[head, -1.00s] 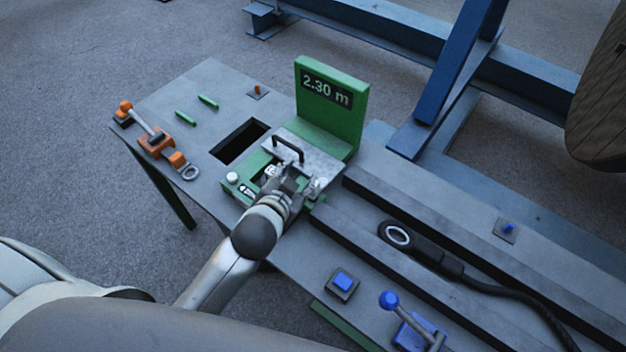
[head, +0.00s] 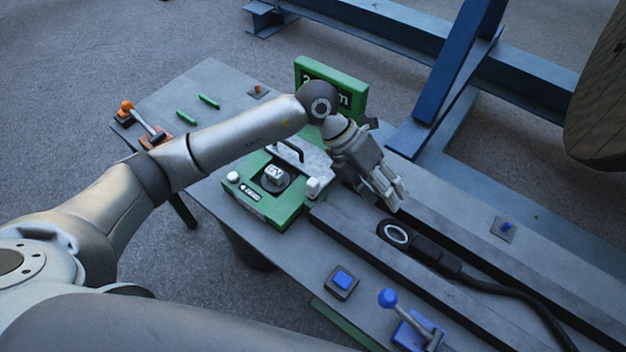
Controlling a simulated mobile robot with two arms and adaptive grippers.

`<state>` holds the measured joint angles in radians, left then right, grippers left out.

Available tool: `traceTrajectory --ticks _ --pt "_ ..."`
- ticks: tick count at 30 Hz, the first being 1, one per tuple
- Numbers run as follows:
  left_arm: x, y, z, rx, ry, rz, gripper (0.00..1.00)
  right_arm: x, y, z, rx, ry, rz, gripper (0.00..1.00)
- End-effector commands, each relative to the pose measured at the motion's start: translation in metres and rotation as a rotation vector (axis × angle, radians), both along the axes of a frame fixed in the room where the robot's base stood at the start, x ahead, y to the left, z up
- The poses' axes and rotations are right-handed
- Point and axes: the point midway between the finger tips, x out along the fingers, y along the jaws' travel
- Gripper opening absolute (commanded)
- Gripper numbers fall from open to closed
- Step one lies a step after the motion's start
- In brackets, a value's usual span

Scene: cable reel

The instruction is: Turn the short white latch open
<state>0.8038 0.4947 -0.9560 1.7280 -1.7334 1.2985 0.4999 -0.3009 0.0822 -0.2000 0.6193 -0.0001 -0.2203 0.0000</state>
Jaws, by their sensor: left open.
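A green measuring unit (head: 258,200) is set on the grey table, with a metal plate (head: 312,160) carrying a black handle. A short white piece (head: 313,186) at the plate's front right corner looks like the latch; I cannot tell which way it is turned. A round white knob (head: 233,177) is at the unit's left, and a white marked block (head: 273,174) sits in its dark opening. My left gripper (head: 392,198) is open and empty, right of the white piece and apart from it, fingers pointing down and right. My right gripper is out of view.
My left arm crosses over the table and partly hides the green display (head: 345,85) and an orange clamp (head: 158,142). A black cable end (head: 430,256) lies in the channel at right. A blue button (head: 343,280) and blue-knobbed lever (head: 388,298) are in front.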

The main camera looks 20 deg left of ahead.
Motion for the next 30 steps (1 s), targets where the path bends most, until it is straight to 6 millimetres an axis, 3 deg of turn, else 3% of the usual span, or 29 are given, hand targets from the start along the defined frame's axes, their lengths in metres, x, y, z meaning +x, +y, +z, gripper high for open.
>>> traceTrajectory --ticks 1,3,6,10,16,30 --pt "0.014 0.030 -0.007 0.143 -0.025 0.001 0.46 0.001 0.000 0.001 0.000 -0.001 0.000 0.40" --pt "0.027 0.068 -0.014 0.320 -0.044 0.011 0.46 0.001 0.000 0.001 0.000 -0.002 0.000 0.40" --pt "0.042 0.115 -0.015 0.515 -0.056 0.040 0.46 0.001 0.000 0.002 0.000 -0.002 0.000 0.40" --pt "0.052 0.150 -0.010 0.657 -0.061 0.073 0.46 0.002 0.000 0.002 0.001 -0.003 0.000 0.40" --pt "0.054 0.161 -0.022 0.702 -0.057 0.083 0.46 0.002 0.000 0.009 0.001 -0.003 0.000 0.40" --pt "0.053 0.160 -0.103 0.698 -0.058 0.081 0.46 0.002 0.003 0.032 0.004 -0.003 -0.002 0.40"
